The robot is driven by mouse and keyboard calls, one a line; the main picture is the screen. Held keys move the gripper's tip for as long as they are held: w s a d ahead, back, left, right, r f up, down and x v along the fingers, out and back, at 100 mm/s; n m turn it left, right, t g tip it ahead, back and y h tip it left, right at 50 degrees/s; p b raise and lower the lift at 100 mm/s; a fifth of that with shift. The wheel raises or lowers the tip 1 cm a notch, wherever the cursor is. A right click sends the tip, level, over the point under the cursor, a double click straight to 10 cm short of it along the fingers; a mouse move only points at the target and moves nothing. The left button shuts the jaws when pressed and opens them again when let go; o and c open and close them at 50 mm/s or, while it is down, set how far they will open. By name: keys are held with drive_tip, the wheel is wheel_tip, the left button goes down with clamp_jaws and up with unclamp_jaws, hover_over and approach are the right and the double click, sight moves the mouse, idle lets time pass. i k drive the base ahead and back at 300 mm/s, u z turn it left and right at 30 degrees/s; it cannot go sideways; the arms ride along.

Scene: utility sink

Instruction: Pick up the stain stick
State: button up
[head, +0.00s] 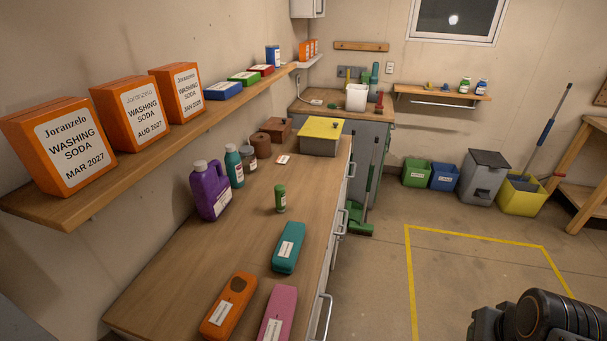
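A small upright green stick-shaped container (280,198) with a pale label stands on the wooden counter (185,262), right of the purple jug. It looks like the stain stick, but its label is too small to read. A dark part of my arm shows at the bottom right corner, over the floor and well apart from the counter. My gripper's fingers are not visible.
Teal (289,247), orange (229,305) and pink (277,315) cases lie nearer. A shelf (160,148) with orange boxes overhangs the counter's left.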

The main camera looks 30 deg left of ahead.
sight(279, 190)
drive_tip(key=i, duration=3)
drive_tip(key=u, duration=4.2)
drive_tip(key=i, duration=0.5)
drive_tip(key=z, duration=0.05)
